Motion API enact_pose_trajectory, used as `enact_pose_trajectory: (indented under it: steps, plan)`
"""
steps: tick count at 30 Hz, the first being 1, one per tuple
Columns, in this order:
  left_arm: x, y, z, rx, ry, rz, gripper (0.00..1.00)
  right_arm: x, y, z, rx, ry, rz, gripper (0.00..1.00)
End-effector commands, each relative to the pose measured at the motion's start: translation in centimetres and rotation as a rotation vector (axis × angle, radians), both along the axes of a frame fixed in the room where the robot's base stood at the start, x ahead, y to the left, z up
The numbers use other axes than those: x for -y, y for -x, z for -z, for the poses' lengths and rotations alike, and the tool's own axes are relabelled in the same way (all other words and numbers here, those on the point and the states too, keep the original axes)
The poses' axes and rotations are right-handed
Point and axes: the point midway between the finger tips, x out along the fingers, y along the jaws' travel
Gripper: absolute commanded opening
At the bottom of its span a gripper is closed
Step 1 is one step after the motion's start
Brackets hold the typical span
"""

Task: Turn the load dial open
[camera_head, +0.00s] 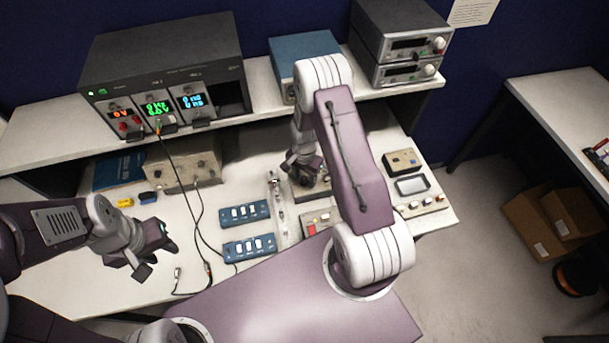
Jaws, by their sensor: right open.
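I cannot make out the load dial for certain; my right arm and gripper cover part of the bench where a small grey box (318,193) sits. My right gripper (302,180) points down at this box, with a dark round shape at its fingertips. It is open; whether it touches a dial is too small to tell. My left gripper (155,260) hangs over the left front of the bench, open and empty, away from the box.
Two blue switch boxes (246,213) lie left of the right gripper. A beige box (185,165) with cables stands behind. A shelf (50,142) carries a black instrument rack (160,60) and power supplies (400,42). Small modules (401,161) lie at the right.

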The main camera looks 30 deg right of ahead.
Motion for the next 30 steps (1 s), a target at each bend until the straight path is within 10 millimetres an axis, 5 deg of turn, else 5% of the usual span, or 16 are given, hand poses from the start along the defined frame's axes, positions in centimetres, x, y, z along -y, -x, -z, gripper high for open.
enact_pose_trajectory:
  steps: [6,12,30]
  plan:
    - [0.0,0.0,0.0,0.000,0.000,0.000,0.36,0.0,0.0,0.1,0.000,0.000,0.000,0.48]
    - [0.0,0.0,0.0,0.000,0.000,0.000,0.36,0.0,0.0,0.1,0.000,0.000,0.000,0.00]
    - [0.0,0.0,1.2,0.000,0.000,0.000,0.36,0.0,-0.1,0.2,0.003,0.000,-0.219,0.00]
